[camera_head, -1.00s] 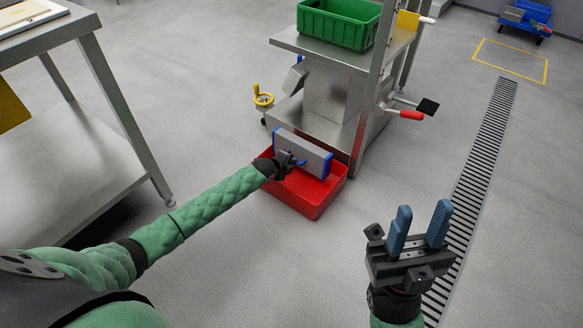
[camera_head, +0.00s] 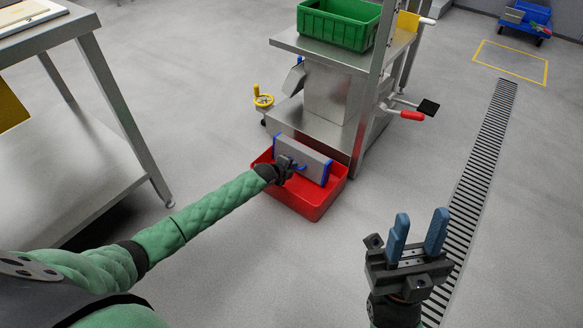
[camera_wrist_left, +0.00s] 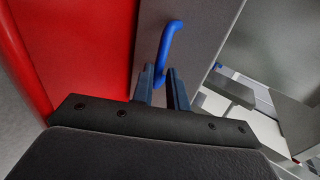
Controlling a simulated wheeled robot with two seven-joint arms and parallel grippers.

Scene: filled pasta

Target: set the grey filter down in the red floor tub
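The grey filter (camera_head: 303,157) is a long grey box with blue ends and a blue handle (camera_wrist_left: 168,45). It is over the back part of the red floor tub (camera_head: 307,207), its lower part within the rim. I cannot tell whether it touches the tub's floor. My left gripper (camera_head: 291,164) is at the filter's front face. In the left wrist view its fingers (camera_wrist_left: 162,88) close around the blue handle, with the red tub wall (camera_wrist_left: 75,50) to the left. My right gripper (camera_head: 418,238) is open and empty, right of the tub.
A steel machine frame (camera_head: 330,95) stands right behind the tub, with a yellow handwheel (camera_head: 263,97), a red-handled lever (camera_head: 411,115) and a green crate (camera_head: 339,25) on top. A steel table (camera_head: 110,90) stands left. The floor in front is clear.

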